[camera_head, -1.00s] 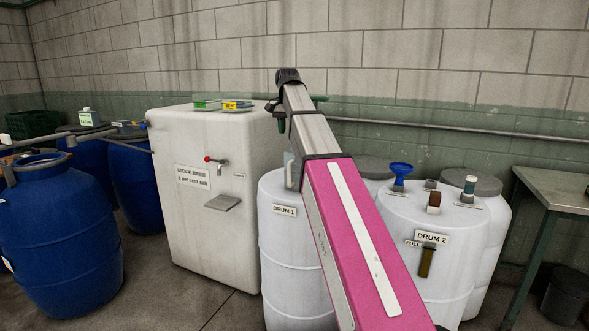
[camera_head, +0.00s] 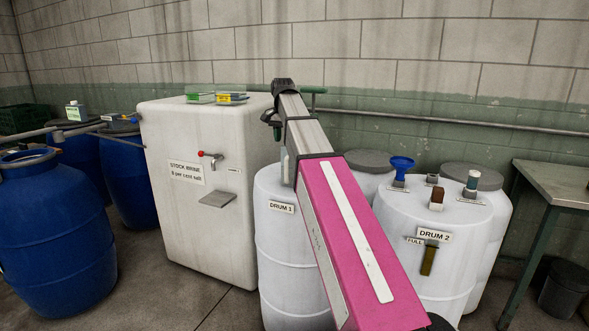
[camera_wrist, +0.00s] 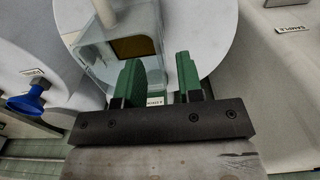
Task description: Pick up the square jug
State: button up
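The square jug (camera_wrist: 118,48) is clear, pale and box-shaped, with something brown showing inside or through it. It stands on the white top of drum 1 (camera_head: 281,230). In the head view a sliver of the jug (camera_head: 286,166) shows beside my arm, which hides the rest. My gripper (camera_wrist: 160,72) has two green fingers, apart from each other. In the wrist view the jug's right side reaches into the space between the fingers, with the left finger overlapping the jug. I cannot tell whether they touch. In the head view my gripper (camera_head: 276,128) is above drum 1.
The stock brine tank (camera_head: 205,240) stands left of drum 1, with a red-handled tap. Drum 2 (camera_head: 450,270) stands to the right, with a blue funnel (camera_head: 402,166) nearby. Blue barrels (camera_head: 60,235) are at far left, a metal table (camera_head: 560,185) at far right.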

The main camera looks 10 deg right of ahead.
notch_tip(320, 180, down, 4)
jog(key=shift+d+r, duration=0.1)
jog(key=shift+r, duration=0.15)
grip_shut()
jog(key=shift+r, duration=0.1)
dwell(1.1)
